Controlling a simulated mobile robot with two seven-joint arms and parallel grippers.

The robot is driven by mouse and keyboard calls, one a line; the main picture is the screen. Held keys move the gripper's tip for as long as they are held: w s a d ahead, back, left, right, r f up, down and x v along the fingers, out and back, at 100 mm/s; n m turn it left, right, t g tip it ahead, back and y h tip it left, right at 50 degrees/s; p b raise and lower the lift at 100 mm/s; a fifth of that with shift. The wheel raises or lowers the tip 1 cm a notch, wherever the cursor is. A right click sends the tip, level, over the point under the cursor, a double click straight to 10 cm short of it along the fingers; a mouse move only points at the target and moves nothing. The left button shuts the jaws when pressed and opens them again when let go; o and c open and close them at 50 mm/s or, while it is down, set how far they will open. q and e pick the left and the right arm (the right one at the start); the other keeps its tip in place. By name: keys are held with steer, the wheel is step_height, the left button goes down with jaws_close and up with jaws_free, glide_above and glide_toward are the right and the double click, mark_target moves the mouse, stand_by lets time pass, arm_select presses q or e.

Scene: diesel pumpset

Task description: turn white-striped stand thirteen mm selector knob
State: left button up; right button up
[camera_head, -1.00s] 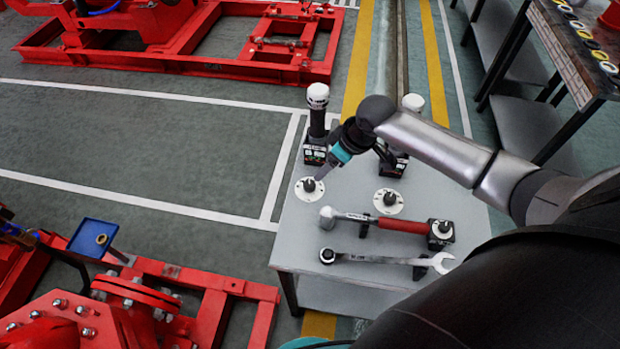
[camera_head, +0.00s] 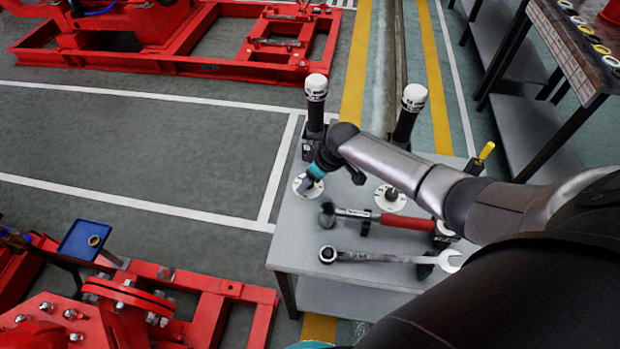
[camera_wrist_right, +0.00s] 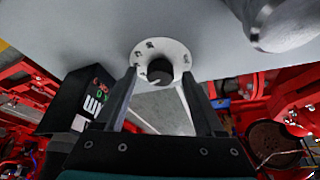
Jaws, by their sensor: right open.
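A black selector knob on a round white dial (camera_head: 301,191) sits at the left of the grey table. In the right wrist view the knob (camera_wrist_right: 160,71) and its marked dial (camera_wrist_right: 172,50) lie between my two fingers. My right gripper (camera_head: 306,184) is at this dial, open, with a finger on either side of the knob; contact is not clear. A second similar stand (camera_head: 413,98) is behind the right dial (camera_head: 390,198). My left gripper is not in view.
A yellow-handled tool (camera_head: 487,150) stands at the right back. Red pump frames (camera_head: 215,300) stand at lower left; the floor between is clear.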

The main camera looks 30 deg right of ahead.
steer(key=shift+c, duration=0.3)
jaws_close()
stand_by(0.3)
